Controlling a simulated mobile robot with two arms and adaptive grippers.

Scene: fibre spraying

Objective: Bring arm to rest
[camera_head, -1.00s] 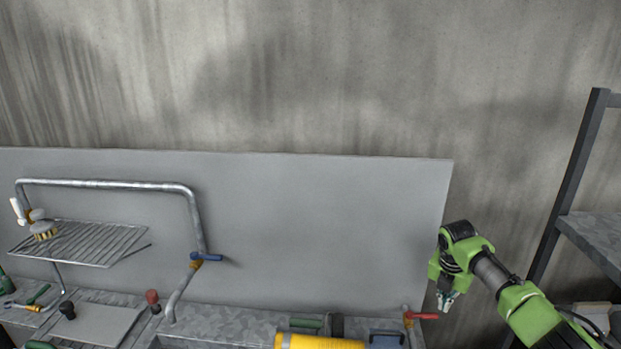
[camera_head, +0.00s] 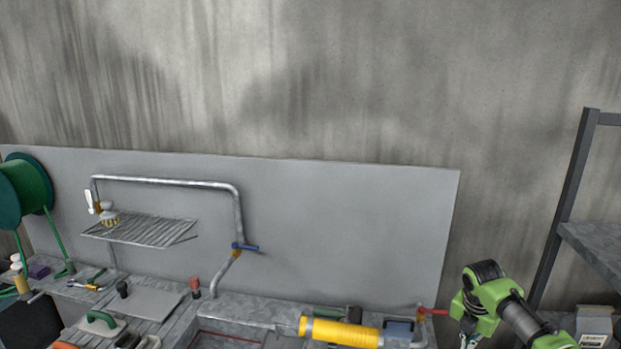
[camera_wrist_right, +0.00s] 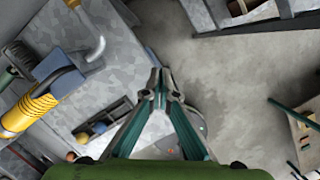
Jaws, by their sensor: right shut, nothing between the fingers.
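My right arm (camera_head: 505,310) comes in from the lower right in the head view. It is green and dark grey. Its gripper (camera_head: 468,341) hangs at the bottom edge of that view, partly cut off, just right of the red-handled valve. In the right wrist view the gripper (camera_wrist_right: 160,84) has its fingertips together with nothing between them. It is above the gap between the metal workbench (camera_wrist_right: 105,50) and the bare concrete floor (camera_wrist_right: 240,85). My left gripper is not in view.
A yellow cylinder (camera_head: 340,331) lies on the bench near the red-handled valve (camera_head: 432,311). A wire rack (camera_head: 140,232) and bent pipe (camera_head: 165,181) stand before the grey panel. A green reel (camera_head: 25,190) is far left. A dark metal shelf (camera_head: 590,240) stands right of my arm.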

